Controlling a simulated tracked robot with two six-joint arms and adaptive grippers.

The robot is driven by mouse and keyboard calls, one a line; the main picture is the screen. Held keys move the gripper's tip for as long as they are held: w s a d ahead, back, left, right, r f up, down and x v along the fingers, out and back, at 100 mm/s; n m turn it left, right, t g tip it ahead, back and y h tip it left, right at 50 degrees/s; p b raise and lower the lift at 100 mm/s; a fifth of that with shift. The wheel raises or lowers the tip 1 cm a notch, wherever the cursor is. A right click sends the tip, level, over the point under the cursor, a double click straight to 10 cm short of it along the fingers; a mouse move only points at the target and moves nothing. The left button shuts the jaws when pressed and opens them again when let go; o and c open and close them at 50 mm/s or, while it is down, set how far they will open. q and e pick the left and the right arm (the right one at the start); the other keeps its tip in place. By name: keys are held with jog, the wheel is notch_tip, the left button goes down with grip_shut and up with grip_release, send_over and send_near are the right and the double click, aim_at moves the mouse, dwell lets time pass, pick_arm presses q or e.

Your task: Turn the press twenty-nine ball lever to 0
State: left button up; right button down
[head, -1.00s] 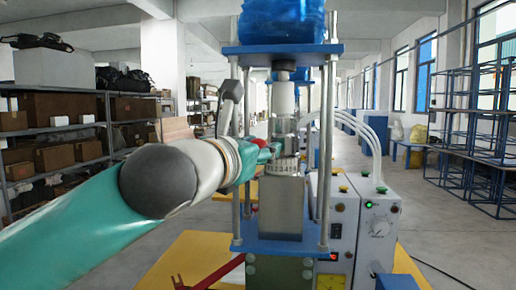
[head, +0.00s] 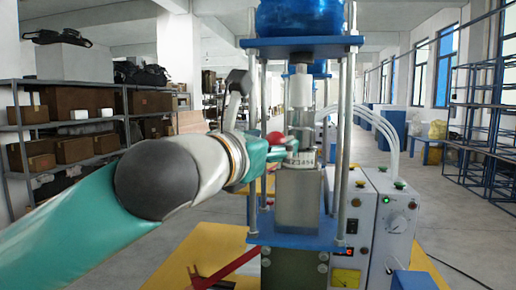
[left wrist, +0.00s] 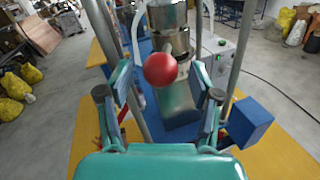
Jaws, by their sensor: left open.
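The press (head: 298,200) stands right of centre in the head view, with a grey column between steel rods. A ring with printed numbers (head: 300,158) sits around its column; I cannot tell which number is set. The lever's red ball (head: 275,138) shows left of the column, partly behind my gripper. My left gripper (head: 280,151) comes in from the left and is open beside the column. In the left wrist view the red ball (left wrist: 160,69) lies between the two spread fingers, with gaps on both sides. The lever's shaft is mostly hidden. My right gripper is not in view.
Steel rods (head: 343,140) flank the column close to my gripper. Grey control boxes (head: 398,222) with tubes stand to the right. A blue block (left wrist: 248,121) is right of the fingers. A red bar (head: 228,268) lies low on the yellow surface (head: 205,250). Shelves stand far left.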

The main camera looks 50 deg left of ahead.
pick_arm(q)
jog(key=shift+v, duration=2.65)
